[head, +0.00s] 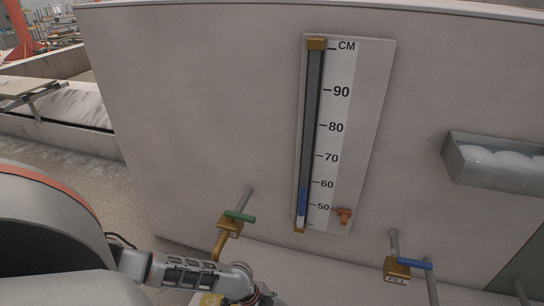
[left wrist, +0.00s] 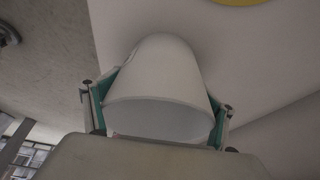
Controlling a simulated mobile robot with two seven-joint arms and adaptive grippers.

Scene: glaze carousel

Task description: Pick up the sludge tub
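In the left wrist view a plain whitish tub (left wrist: 160,80), which I take as the sludge tub, fills the space between the fingers of my left gripper (left wrist: 160,115). Its wide open rim faces the camera and its rounded body narrows away. The teal finger pads lie along both of its sides and appear to touch it. No label shows on it. In the head view my left arm reaches in low from the left; its fingers and the tub are not clearly visible there. My right gripper is in neither view.
A pale wall carries a centimetre gauge (head: 343,130), a green-handled valve (head: 238,216) and a blue-handled valve (head: 413,264) above a FILL tag. A grey trough (head: 495,172) with white rounded things is at right. A yellow disc (left wrist: 248,1) shows in the wrist view.

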